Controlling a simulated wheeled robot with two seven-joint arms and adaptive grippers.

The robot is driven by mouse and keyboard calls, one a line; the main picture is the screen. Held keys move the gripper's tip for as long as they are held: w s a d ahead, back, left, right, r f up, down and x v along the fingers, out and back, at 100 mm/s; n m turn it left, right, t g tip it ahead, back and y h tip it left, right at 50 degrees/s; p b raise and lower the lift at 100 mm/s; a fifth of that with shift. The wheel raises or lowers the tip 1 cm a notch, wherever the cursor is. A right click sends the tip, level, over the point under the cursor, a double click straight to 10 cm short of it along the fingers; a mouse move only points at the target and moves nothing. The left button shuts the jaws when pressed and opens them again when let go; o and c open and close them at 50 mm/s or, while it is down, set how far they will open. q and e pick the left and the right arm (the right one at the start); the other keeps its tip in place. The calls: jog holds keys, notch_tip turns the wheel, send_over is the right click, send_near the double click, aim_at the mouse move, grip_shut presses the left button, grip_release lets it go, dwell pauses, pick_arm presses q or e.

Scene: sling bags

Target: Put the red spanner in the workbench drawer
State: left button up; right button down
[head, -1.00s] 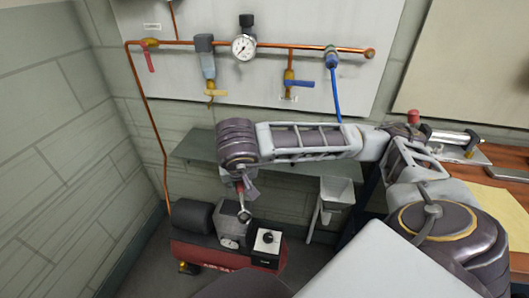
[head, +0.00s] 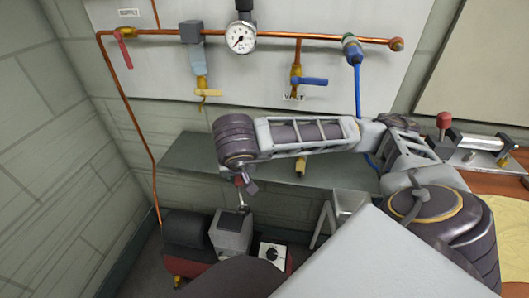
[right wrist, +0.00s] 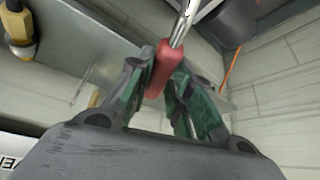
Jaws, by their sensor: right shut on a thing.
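My right gripper (head: 246,186) hangs below the bent end of my right arm, above the compressor. In the right wrist view its green-padded fingers (right wrist: 160,72) are shut on the red handle of the spanner (right wrist: 164,66), whose metal shaft runs up out of the picture. In the head view the spanner's metal end (head: 243,208) hangs down above the compressor's grey block; most of its red part is hidden. The workbench (head: 508,184) shows its wooden top at the right edge; its drawer cannot be made out. My left gripper is not in view.
A compressor (head: 186,232) stands on the floor below my right gripper. A grey shelf (head: 190,158) runs along the wall behind. Copper pipe (head: 275,34), a gauge (head: 240,38) and valves hang on the wall panel. A red-knobbed metal fixture (head: 478,142) sits on the bench.

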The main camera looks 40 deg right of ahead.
jog(key=shift+w+d, duration=0.2)
jog(key=shift+w, duration=0.15)
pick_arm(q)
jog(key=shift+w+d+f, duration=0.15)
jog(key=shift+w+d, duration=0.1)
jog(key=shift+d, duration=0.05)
pick_arm(e)
jog(key=w+d, duration=0.2)
jog(key=w, duration=0.3)
jog(key=w+d, duration=0.3)
jog(key=w, duration=0.2)
jog(key=w+d+b, duration=0.1)
jog(key=w+d, duration=0.2)
jog(key=w, duration=0.3)
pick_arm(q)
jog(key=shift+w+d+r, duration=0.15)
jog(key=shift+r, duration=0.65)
pick_arm(e)
notch_tip(320, 180, down, 2)
jog(key=shift+f+b, duration=0.2)
jog(key=shift+b, duration=0.3)
jog(key=shift+f, duration=0.55)
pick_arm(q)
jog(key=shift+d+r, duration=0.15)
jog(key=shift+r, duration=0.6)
